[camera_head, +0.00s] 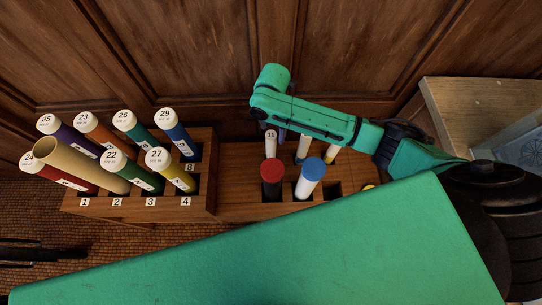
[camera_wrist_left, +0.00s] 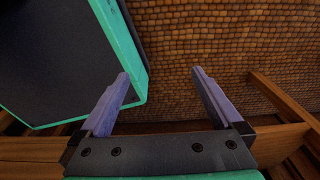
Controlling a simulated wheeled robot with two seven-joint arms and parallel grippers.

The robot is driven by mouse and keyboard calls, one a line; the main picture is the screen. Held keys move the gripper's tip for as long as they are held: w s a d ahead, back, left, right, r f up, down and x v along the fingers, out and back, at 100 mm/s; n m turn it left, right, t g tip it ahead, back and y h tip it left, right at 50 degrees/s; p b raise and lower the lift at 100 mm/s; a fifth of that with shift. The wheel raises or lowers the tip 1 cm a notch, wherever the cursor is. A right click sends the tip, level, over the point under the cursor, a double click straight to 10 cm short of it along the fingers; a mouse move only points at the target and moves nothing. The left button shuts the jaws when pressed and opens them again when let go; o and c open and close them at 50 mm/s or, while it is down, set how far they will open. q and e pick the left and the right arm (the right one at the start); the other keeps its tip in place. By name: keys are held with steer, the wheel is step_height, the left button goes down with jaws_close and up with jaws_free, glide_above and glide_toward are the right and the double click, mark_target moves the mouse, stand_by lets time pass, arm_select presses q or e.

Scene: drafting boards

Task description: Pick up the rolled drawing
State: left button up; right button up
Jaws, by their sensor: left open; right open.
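A plain tan open-ended roll (camera_head: 85,168), which looks like the rolled drawing, leans in the left wooden rack (camera_head: 204,204) among capped coloured tubes. Its lower end is hidden. My right gripper (camera_head: 282,133) is over the back of the right rack section (camera_head: 238,205), to the right of the roll and apart from it. Its fingers are mostly hidden under its green body, near a white tube (camera_head: 270,142). My left gripper (camera_wrist_left: 167,103) shows in the left wrist view, open and with nothing between its purple fingers.
Red-capped (camera_head: 271,191) and blue-capped (camera_head: 304,189) tubes stand on the right. A wood-panelled wall (camera_head: 170,50) rises close behind. A pale wooden box (camera_head: 450,100) stands at right.

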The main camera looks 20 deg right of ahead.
arm_select(q)
steer(key=shift+w+d+f, duration=0.1)
steer(key=shift+w+f, duration=0.2)
steer(key=shift+w, duration=0.6)
arm_select(e)
steer(key=f, duration=0.7)
steer(key=shift+a, duration=0.2)
arm_select(q)
steer(key=shift+s, duration=0.2)
arm_select(e)
jaws_close()
